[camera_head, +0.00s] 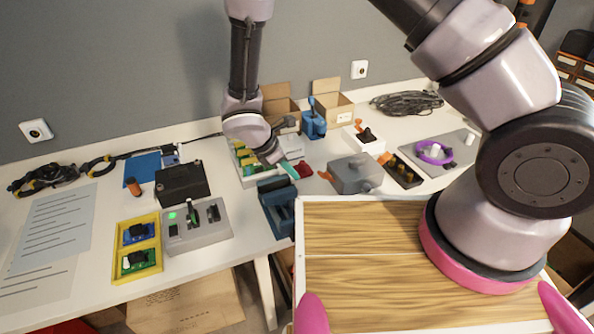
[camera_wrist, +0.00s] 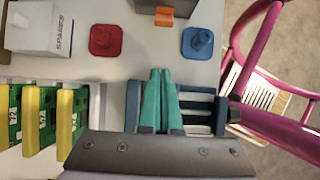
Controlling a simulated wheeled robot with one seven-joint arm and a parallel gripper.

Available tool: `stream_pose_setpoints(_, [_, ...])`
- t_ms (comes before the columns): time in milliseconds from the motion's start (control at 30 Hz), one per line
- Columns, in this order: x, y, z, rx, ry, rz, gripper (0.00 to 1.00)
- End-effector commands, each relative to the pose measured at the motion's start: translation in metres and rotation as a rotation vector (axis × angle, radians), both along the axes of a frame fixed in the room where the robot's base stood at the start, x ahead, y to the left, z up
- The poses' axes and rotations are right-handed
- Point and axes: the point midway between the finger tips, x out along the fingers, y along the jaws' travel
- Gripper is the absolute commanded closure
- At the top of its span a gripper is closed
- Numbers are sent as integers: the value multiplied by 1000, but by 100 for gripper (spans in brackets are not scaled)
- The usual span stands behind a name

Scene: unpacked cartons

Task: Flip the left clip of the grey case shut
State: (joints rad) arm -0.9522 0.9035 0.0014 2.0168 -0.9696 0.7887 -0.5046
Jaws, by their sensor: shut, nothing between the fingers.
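The grey case (camera_head: 352,174) sits on the table right of my gripper. Its left clip, an orange tab (camera_head: 325,175), sticks out from the case's left side. A second orange piece (camera_head: 384,158) shows at its right side. In the wrist view only the dark edge of the case (camera_wrist: 190,8) shows at the top, with the orange clip (camera_wrist: 164,16) below it. My gripper (camera_head: 291,170) has its teal fingers together and empty; in the wrist view the fingertips (camera_wrist: 161,72) point toward the clip and are apart from it. The clip's exact angle is hard to tell.
A white box marked SPARES (camera_wrist: 38,28) and green-yellow cards (camera_wrist: 40,120) lie left. A blue fixture (camera_head: 277,207) stands at the table's front edge.

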Motion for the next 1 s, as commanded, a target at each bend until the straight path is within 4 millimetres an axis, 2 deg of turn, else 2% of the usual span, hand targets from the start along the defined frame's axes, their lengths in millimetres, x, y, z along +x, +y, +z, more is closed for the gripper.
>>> stream_pose_setpoints(367, [15, -39, -70, -3, 3, -1, 100])
stream_pose_setpoints(467, [20, -48, -53, 2, -2, -3, 100])
stream_pose_setpoints(600, [23, -56, -42, 1, -1, -2, 100])
stream_pose_setpoints(1000, [25, -61, -36, 0, 0, -1, 100])
